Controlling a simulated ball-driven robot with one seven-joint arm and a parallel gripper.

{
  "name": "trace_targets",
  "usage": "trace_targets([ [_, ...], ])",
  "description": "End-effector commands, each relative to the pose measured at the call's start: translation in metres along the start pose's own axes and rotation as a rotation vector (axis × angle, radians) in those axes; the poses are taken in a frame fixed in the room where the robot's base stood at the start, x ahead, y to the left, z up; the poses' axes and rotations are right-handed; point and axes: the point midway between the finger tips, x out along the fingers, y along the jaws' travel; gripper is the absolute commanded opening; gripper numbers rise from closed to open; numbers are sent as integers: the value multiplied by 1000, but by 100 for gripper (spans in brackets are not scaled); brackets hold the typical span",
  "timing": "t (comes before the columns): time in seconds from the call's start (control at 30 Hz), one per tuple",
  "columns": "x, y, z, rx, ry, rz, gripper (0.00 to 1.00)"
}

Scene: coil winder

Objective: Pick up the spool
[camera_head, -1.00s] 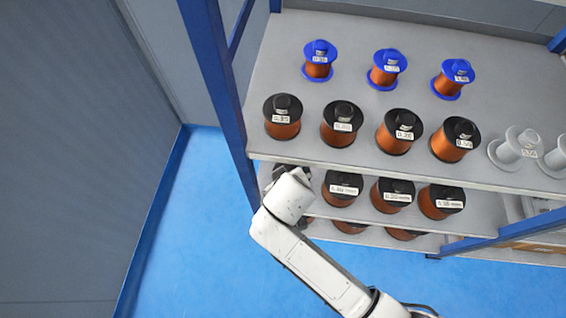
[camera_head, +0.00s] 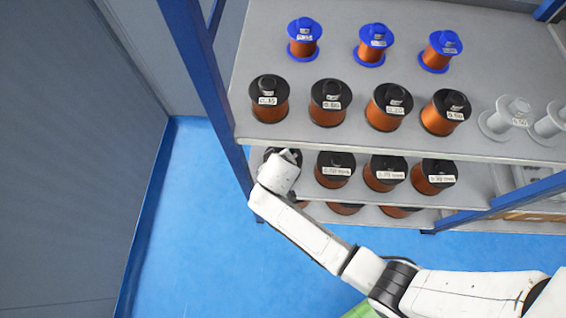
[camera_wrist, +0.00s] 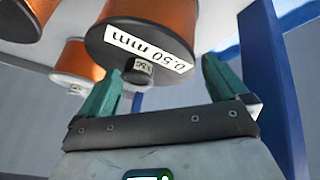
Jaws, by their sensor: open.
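A spool of copper wire with a black flange (camera_wrist: 118,42), labelled 0.50 mm, is large in the wrist view, just beyond my fingers. My gripper (camera_wrist: 163,72) is open, its two green fingers apart with the spool's small hub and part of its flange between them. No grip on it shows. In the head view my gripper (camera_head: 288,157) is at the left end of the second shelf, mostly hidden by my wrist. A dark spool there is largely covered by it.
The top shelf (camera_head: 260,60) holds blue, black and white spools and overhangs the second shelf. Several black spools (camera_head: 335,170) stand to the right of my gripper. A blue post (camera_head: 205,75) is close on its left; it also shows in the wrist view (camera_wrist: 262,60).

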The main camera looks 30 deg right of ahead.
Motion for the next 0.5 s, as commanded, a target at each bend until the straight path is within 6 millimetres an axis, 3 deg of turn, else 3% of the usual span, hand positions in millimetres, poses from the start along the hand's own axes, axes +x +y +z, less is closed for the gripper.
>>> trace_targets([
  [0.23,2,0,0,1,0,0,100],
  [0.5,2,0,0,0,0,0,75],
])
